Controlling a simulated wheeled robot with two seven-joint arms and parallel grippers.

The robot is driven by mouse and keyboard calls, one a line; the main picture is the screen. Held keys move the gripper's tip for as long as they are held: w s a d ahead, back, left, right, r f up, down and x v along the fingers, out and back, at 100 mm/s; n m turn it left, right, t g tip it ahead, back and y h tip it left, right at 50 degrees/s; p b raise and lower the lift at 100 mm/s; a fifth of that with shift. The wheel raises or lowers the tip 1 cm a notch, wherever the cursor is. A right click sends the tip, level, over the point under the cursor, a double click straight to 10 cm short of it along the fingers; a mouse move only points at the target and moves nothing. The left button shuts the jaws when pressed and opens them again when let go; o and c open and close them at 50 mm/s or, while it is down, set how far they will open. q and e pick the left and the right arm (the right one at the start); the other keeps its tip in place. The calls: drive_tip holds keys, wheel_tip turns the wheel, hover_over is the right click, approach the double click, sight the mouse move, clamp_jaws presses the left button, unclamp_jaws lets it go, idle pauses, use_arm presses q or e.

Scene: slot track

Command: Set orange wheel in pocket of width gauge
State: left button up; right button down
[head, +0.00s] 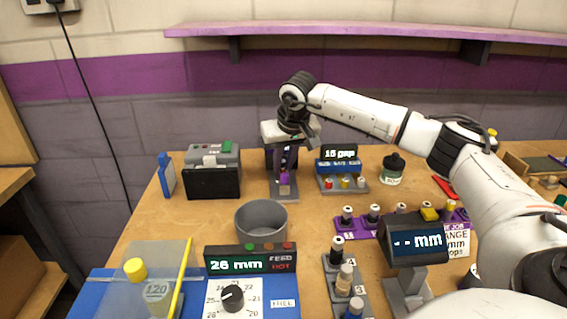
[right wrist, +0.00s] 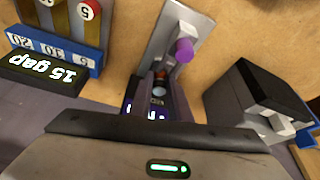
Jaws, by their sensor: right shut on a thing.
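My right gripper (head: 287,160) points down over a grey stand with a flat base plate (head: 285,193) and a purple knob, at the back middle of the table. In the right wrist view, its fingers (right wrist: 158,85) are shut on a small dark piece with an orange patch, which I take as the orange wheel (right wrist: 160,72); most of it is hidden. The purple knob (right wrist: 184,50) is just beyond the fingertips, over the plate (right wrist: 172,28). I cannot tell whether the wheel touches the stand. Another display (head: 416,240) reads "-- mm" at front right; which one is the width gauge is unclear.
A "15 gap" unit (head: 338,160) stands right of the stand, a black-and-grey box (head: 213,178) left. A grey bin (head: 261,219), a "26 mm" panel (head: 250,261) and racks of rollers (head: 343,283) are nearer. Bare table lies between the box and bin.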

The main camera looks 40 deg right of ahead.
drive_tip(key=shift+f, duration=0.1)
drive_tip(key=c, duration=1.6)
unclamp_jaws()
drive_tip(key=v, duration=1)
drive_tip(key=shift+p, duration=0.3)
drive_tip(key=shift+r, duration=0.25)
